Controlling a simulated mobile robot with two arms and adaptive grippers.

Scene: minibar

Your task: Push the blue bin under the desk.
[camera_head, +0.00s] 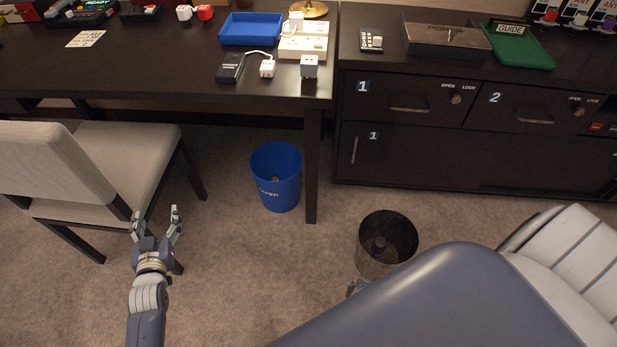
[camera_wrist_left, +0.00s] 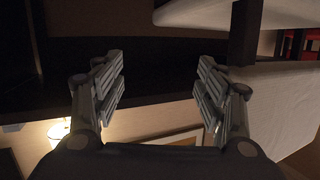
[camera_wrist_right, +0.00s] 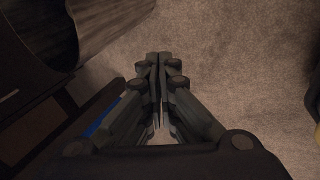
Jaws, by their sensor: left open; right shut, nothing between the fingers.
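The blue bin (camera_head: 276,180) stands upright on the carpet by the front of the desk (camera_head: 150,75), just left of its right front leg (camera_head: 312,165). The bin's top is near the desk's front edge in the head view. A blue sliver (camera_wrist_right: 104,122), perhaps the bin, shows in the right wrist view. My left gripper (camera_head: 158,212) is open and empty, left of the bin and apart from it, near the chair. My right gripper (camera_wrist_right: 158,58) is shut and empty near a dark bin; in the head view my arm hides most of it.
The dark bin (camera_head: 388,236) stands right of the desk leg, and shows in the right wrist view (camera_wrist_right: 110,18). A light chair (camera_head: 110,160) is left of the blue bin. A cabinet (camera_head: 430,150) stands right. Carpet (camera_head: 240,260) in front of the blue bin is clear.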

